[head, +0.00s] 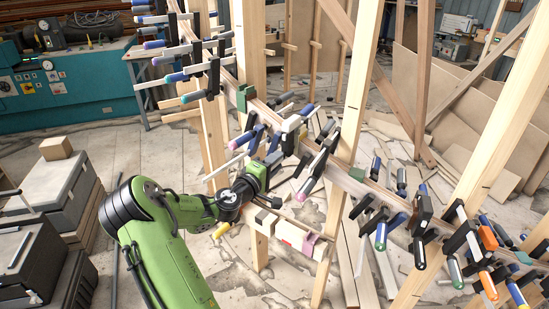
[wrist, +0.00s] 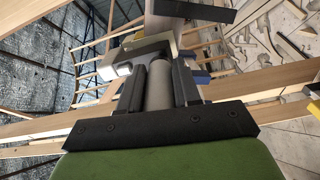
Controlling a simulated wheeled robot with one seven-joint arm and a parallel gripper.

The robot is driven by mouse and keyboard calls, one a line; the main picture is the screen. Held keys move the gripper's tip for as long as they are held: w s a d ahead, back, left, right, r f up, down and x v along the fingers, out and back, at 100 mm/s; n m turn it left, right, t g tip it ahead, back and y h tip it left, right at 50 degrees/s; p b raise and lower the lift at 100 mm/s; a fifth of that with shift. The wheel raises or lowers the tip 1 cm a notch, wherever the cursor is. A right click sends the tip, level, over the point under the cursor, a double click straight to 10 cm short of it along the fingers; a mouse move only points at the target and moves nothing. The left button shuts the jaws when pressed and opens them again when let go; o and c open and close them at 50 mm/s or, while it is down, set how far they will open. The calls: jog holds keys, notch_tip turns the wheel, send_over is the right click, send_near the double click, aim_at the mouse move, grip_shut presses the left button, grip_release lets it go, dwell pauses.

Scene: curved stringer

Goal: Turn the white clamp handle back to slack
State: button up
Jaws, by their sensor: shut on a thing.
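My gripper (wrist: 159,90) is shut on the pale grey-white clamp handle (wrist: 159,86), with one dark finger on each side of it in the wrist view. The handle runs up from between the fingers toward a pale clamp body (wrist: 125,58) at the wooden stringer (wrist: 240,84). In the head view my gripper (head: 271,163) is at the stringer, among the clamps in the middle. A white clamp piece (head: 292,123) shows just above it. The handle itself is mostly hidden there by my gripper and the nearby clamps. I cannot tell how far it is turned.
Several clamps with coloured handles line the curved stringer (head: 345,183) on both sides of my gripper, close to it. Upright wooden posts (head: 350,95) stand near. Grey cases (head: 45,195) stand at the left.

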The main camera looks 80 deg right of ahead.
jog(key=n+p, duration=0.3)
jog(key=n, duration=0.1)
jog(key=shift+r, duration=0.25)
jog(key=n+p, duration=0.4)
jog(key=shift+r, duration=0.1)
jog(key=n+p, duration=0.4)
jog(key=shift+w+r+n, duration=0.1)
jog(key=shift+n, duration=0.3)
jog(key=shift+n+p, duration=1.7)
jog(key=shift+n, duration=0.2)
jog(key=shift+f, duration=0.2)
jog(key=o, duration=1)
jog(key=shift+w, duration=0.1)
